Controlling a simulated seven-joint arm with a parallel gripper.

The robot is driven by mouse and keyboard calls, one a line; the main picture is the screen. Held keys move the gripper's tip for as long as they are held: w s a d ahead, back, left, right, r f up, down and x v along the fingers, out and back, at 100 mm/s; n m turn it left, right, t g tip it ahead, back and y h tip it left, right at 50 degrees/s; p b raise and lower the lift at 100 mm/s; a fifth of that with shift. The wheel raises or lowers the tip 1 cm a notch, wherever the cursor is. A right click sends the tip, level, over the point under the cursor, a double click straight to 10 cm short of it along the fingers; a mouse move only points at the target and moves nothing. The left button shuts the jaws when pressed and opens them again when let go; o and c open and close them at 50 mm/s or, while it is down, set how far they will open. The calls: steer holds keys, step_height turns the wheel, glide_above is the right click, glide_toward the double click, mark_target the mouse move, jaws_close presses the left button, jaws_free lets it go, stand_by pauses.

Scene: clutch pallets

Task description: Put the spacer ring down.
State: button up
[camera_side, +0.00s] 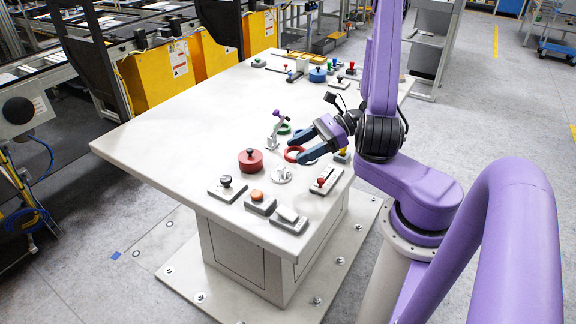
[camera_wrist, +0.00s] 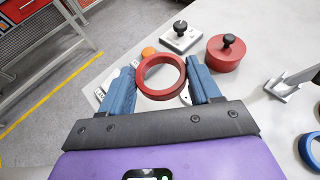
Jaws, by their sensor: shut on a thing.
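The spacer ring is a red ring. It shows in the wrist view (camera_wrist: 160,95) between the two blue fingers of my gripper (camera_wrist: 163,85), with a finger on either side of it. In the side view the red ring (camera_side: 287,155) is at the fingertips of my gripper (camera_side: 299,146), over the white table (camera_side: 170,130). My gripper is shut on the ring. The ring appears to be above the tabletop, but the exact gap is hard to tell. A small white round fixture (camera_side: 282,175) stands just in front of it in the side view, partly hidden behind the ring in the wrist view.
A red cylinder with a black knob (camera_side: 250,161) stands left of the ring. Blocks with a black knob (camera_side: 227,190), an orange knob (camera_side: 260,204) and a red knob (camera_side: 326,181) line the near edge. A silver fixture (camera_side: 275,130) stands behind. The table's left is clear.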

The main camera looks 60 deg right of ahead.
glide_above(288, 173)
steer(key=shift+s+f, duration=0.15)
steer(key=shift+f, duration=2.7)
steer(key=shift+w+f, duration=0.2)
steer(key=shift+f, duration=1.4)
steer(key=shift+f, duration=0.1)
steer(key=o, duration=1)
